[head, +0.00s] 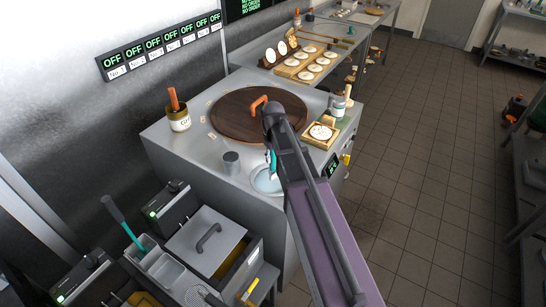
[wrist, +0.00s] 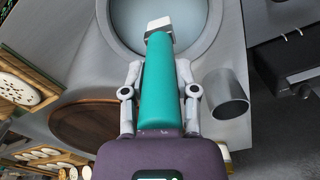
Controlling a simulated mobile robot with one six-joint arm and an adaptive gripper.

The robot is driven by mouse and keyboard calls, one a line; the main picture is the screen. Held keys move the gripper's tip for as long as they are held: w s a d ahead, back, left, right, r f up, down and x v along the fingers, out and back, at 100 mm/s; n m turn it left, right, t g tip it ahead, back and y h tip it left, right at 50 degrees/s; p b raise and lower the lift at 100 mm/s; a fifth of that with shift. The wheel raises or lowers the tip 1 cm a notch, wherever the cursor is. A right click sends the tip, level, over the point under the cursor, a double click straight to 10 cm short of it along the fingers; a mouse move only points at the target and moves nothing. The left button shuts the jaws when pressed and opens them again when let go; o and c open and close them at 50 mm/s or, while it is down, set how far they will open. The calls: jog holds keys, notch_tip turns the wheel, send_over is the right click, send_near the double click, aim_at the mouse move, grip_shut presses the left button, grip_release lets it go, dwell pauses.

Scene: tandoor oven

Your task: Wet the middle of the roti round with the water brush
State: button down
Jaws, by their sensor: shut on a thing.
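The water brush has a teal handle (wrist: 157,85) and a pale tip (wrist: 160,24). My gripper (wrist: 160,82) is shut on the handle, one finger on each side. In the head view the brush (head: 272,162) points down at a pale bowl (head: 256,187), with its tip over or in the bowl; I cannot tell whether it touches the water. The bowl also shows in the wrist view (wrist: 120,22). A pale, dotted roti round (head: 321,131) lies on a small wooden board (head: 308,138) at the right of the counter, apart from my gripper.
A round wooden lid (head: 232,113) with an orange handle covers the tandoor top. A grey metal cup (head: 231,163) stands left of the bowl. A jar (head: 179,120) stands at the back left. A container (head: 337,108) stands behind the board. More rounds lie on a rack (head: 290,68) beyond.

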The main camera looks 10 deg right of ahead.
jog(key=shift+f, duration=0.2)
notch_tip(320, 180, down, 6)
jog(key=b, duration=0.6)
jog(key=shift+r, duration=0.2)
jog(key=shift+s+f+b, duration=0.1)
jog(key=shift+f+b, duration=0.45)
jog(key=shift+b, duration=0.05)
dwell(2.6)
jog(key=shift+r, duration=0.1)
jog(key=shift+r+p, duration=3.4)
jog(key=shift+p, duration=0.2)
notch_tip(320, 180, up, 7)
jog(key=p, duration=0.7)
jog(key=shift+r, duration=0.15)
jog(key=b, duration=0.8)
send_over(273, 170)
jog(key=w, duration=0.1)
jog(key=f, duration=0.8)
jog(key=shift+w+d, duration=0.2)
